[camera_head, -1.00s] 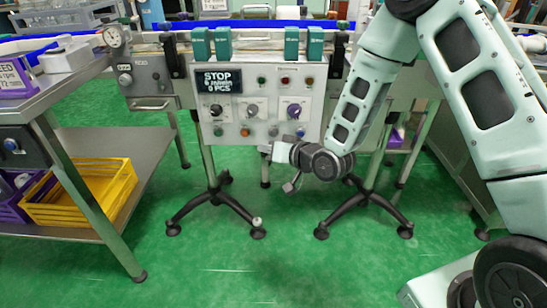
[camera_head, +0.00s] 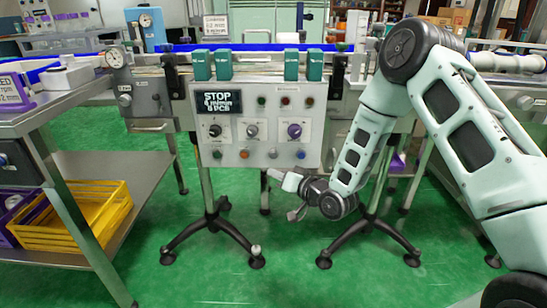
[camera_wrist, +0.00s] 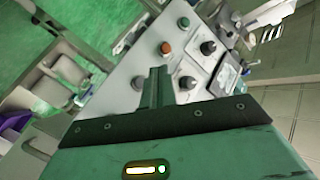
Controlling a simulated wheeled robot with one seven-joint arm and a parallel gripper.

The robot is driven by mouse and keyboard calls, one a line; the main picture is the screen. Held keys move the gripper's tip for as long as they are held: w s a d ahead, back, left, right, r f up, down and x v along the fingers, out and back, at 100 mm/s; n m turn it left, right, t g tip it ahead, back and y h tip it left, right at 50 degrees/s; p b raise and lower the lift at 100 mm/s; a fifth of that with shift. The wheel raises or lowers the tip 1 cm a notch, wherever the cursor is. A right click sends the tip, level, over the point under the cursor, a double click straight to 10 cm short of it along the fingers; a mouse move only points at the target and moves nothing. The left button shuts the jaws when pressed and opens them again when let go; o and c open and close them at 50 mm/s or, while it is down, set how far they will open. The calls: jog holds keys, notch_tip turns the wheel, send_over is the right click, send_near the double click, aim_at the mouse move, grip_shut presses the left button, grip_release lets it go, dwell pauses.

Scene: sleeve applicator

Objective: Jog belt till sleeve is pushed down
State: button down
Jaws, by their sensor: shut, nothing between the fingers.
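The grey control panel (camera_head: 262,126) stands in the middle of the head view, with a display (camera_head: 218,103) whose top line reads STOP. The blue belt (camera_head: 245,47) runs behind and above the panel. My gripper (camera_head: 272,173) is shut and empty, in front of the panel's lower edge. In the wrist view its fingers (camera_wrist: 157,73) point toward the panel's orange button (camera_wrist: 165,47), with dark knobs (camera_wrist: 208,47) to the right. I cannot make out a sleeve.
A steel side table (camera_head: 55,100) at the left has a yellow crate (camera_head: 75,232) on its lower shelf. Black stand feet (camera_head: 215,230) spread over the green floor below the panel. The floor in front is clear.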

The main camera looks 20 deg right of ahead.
jog(key=shift+w+d, duration=0.3)
jog(key=shift+w, duration=0.7)
jog(key=shift+w+d, duration=0.35)
jog(key=shift+w, duration=0.6)
jog(key=shift+w+d, duration=0.3)
jog(key=shift+w, duration=0.7)
jog(key=shift+w+d+b, duration=0.1)
jog(key=shift+w+b, duration=0.2)
jog(key=shift+w, duration=0.1)
jog(key=shift+w+d, duration=0.15)
jog(key=shift+w, duration=0.25)
dwell(0.6)
jog(key=shift+s+a, duration=0.25)
jog(key=shift+s, duration=0.55)
jog(key=shift+s+a+p, duration=0.15)
jog(key=shift+s+a, duration=0.1)
jog(key=shift+s, duration=0.55)
jog(key=shift+s+a+p, duration=0.1)
jog(key=shift+s+a, duration=0.2)
jog(key=shift+s, duration=0.5)
jog(key=shift+s+a+p, duration=0.15)
jog(key=shift+s+a, duration=0.1)
jog(key=shift+s, duration=0.55)
dwell(0.5)
